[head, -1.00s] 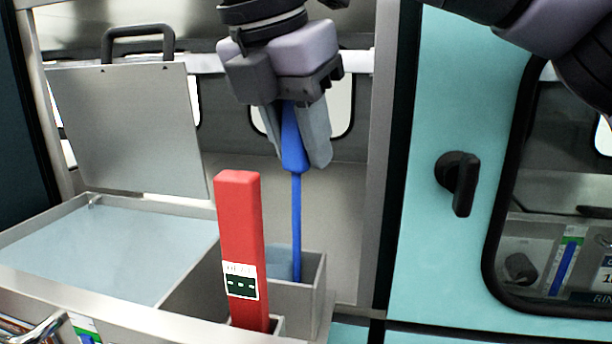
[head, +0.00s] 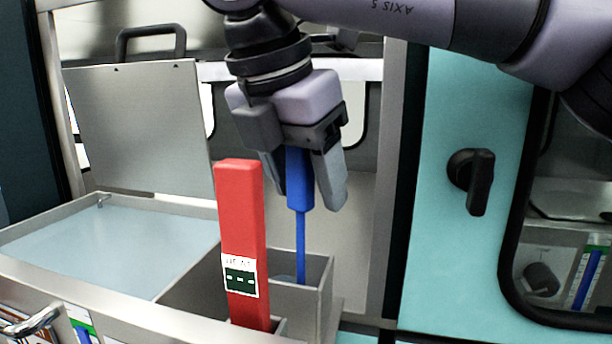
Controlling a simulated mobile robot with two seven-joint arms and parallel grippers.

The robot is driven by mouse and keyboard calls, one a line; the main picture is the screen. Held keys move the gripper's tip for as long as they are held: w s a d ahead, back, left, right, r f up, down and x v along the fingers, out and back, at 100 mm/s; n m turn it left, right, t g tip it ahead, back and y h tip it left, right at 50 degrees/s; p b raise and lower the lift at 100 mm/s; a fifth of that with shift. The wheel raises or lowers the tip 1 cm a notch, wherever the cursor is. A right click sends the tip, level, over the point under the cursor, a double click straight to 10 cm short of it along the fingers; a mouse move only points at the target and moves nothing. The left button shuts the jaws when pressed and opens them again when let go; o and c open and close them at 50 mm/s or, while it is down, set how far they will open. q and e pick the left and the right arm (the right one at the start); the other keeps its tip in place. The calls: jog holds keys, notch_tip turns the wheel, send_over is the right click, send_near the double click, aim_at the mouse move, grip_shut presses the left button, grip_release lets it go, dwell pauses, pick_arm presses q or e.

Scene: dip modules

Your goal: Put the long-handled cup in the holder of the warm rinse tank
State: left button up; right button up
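The long-handled cup shows as a blue handle (head: 300,180) with a thin shaft, standing nearly upright. The shaft runs down into a small grey box-like compartment (head: 309,303), and its lower end is hidden behind the front wall. My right gripper (head: 309,200) is above the compartment with its fingers on either side of the handle's thick part. A narrow gap shows between the handle and the right-hand finger, so it looks slightly open. I cannot tell which compartment is the warm rinse tank's holder. My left gripper is not in view.
A red post (head: 240,225) with a label too small to read stands just left of the compartment. A wide tank of pale bluish liquid (head: 115,245) lies left, with a raised grey lid (head: 140,130) behind. A teal door (head: 445,260) with a black handle (head: 472,180) is right.

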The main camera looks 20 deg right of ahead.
jog(key=shift+r, duration=0.15)
jog(key=shift+r, duration=0.2)
jog(key=p+v, duration=0.2)
jog(key=v, duration=0.9)
jog(key=shift+s+a+r, duration=0.2)
jog(key=shift+r, duration=0.05)
